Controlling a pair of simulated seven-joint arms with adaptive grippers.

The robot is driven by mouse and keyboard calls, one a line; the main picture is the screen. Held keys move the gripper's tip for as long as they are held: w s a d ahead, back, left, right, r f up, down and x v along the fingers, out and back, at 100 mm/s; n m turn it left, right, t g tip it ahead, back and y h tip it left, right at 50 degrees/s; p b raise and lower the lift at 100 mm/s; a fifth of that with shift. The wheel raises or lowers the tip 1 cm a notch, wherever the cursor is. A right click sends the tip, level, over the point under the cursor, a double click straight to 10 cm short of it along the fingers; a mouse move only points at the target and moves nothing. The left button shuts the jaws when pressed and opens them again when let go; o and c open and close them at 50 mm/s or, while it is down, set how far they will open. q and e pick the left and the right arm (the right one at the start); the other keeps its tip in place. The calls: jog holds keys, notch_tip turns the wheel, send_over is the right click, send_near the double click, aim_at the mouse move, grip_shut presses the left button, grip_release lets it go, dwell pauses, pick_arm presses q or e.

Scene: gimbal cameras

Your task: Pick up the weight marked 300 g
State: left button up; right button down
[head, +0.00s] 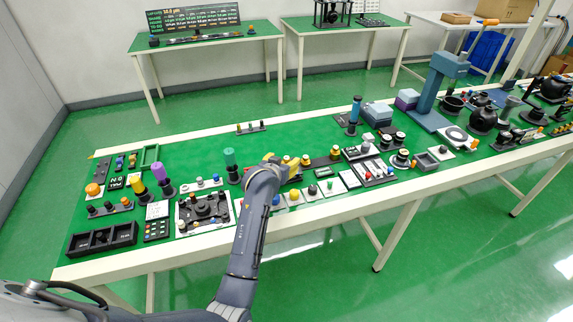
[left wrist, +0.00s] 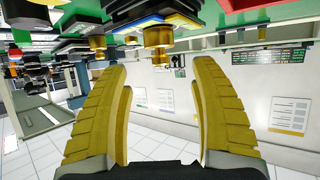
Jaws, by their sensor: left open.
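Several brass weights stand in a row on a dark strip (head: 321,162) near the middle of the bench; one is the weight at the strip's right end (head: 335,152). The left wrist view is upside down. There, a brass weight (left wrist: 157,50) appears beyond the gap between my fingertips, and a smaller brass weight (left wrist: 97,44) is to its left. No 300 g marking is readable on any of them. My left gripper (head: 290,168) is at the strip's left end; its yellow fingers (left wrist: 160,72) are open with nothing between them. My right gripper is not in view.
A green-topped cylinder (head: 230,160) stands left of my gripper. Small panels with knobs (head: 310,190) lie along the bench's front edge. A black compartment tray (head: 102,238) is at the left. The green bench top behind the weights has free room.

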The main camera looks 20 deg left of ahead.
aim_at(285, 160)
pick_arm(q)
jog(key=shift+x, duration=2.6)
jog(key=shift+a, duration=0.1)
